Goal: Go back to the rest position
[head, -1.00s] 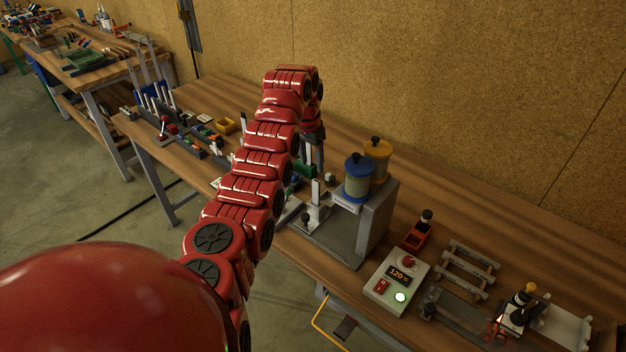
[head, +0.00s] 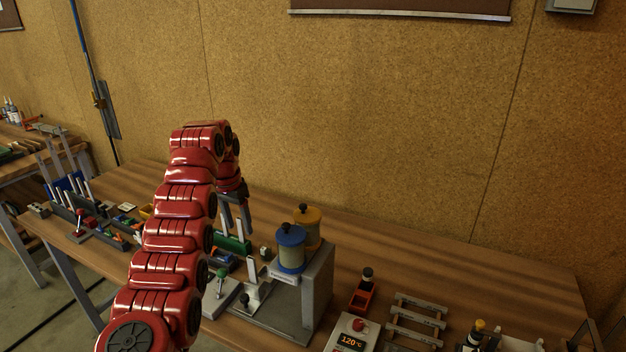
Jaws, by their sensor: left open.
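My left arm reaches in from the lower left, red and segmented. It bends down at the top to my left gripper (head: 236,218). The gripper points downward with its two grey fingers apart and nothing visible between them. I cannot tell whether the fingertips touch anything. My right gripper is not in view.
A yellow-lidded canister (head: 308,222) and a grey stand (head: 318,285) are close right of the gripper. The bench along the back wall is mostly clear.

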